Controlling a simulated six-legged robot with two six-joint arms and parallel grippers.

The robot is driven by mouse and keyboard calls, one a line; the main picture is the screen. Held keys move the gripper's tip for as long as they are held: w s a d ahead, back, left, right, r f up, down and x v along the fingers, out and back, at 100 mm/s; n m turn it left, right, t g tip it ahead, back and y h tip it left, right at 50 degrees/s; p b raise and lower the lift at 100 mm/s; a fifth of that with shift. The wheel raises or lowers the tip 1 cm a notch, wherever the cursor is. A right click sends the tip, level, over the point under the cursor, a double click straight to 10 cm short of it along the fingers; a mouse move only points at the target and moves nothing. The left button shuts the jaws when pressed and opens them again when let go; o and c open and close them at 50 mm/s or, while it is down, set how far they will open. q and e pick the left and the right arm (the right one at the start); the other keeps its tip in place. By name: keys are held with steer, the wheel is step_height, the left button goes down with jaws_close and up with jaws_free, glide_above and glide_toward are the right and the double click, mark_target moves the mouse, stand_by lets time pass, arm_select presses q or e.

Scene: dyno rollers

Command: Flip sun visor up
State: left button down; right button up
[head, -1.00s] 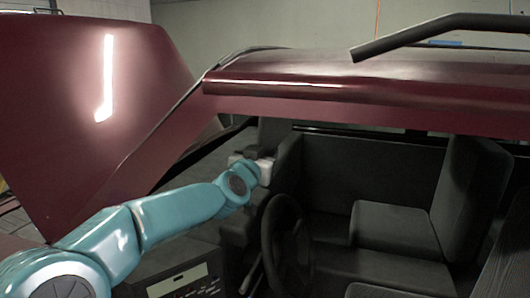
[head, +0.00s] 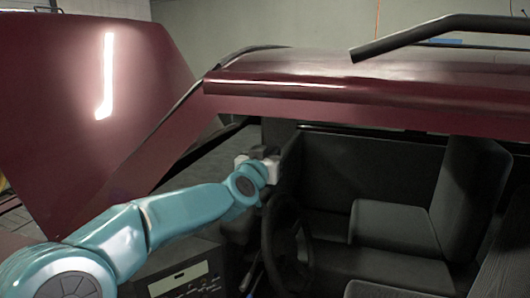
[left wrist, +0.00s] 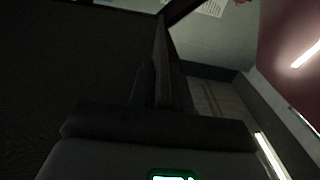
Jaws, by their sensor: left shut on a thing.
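My left gripper (head: 268,158) reaches through the car's open side, under the front edge of the roof. A dark upright panel, seemingly the sun visor (head: 280,131), hangs below the roof edge just behind it. The gripper is shut on a dark thing, which I take to be the visor; its fingertips are partly hidden by the wrist. In the left wrist view a large dark surface, likely the visor (left wrist: 65,65), fills the left side, with a thin edge running between the dark fingers. My right gripper is in neither view.
The maroon roof (head: 370,85) is just above my left arm. The steering wheel (head: 285,240) stands below and right of the gripper, with dark seats (head: 390,225) beyond. A raised maroon panel (head: 90,100) stands at left. A console (head: 185,278) lies under the forearm.

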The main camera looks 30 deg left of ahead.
arm_select(q)
steer(key=w+d+r+n+p, duration=0.1)
steer(key=d+r+n+p, duration=0.1)
steer(key=d+n, duration=0.3)
steer(key=shift+w+d+n, duration=0.25)
steer(key=shift+d+n, duration=0.15)
steer(key=shift+d, duration=0.1)
stand_by(0.3)
steer(key=c, duration=1.2)
jaws_free()
steer(key=shift+o, duration=0.2)
steer(key=shift+w+f, duration=0.1)
steer(key=shift+f, duration=0.05)
steer(key=shift+s, duration=0.25)
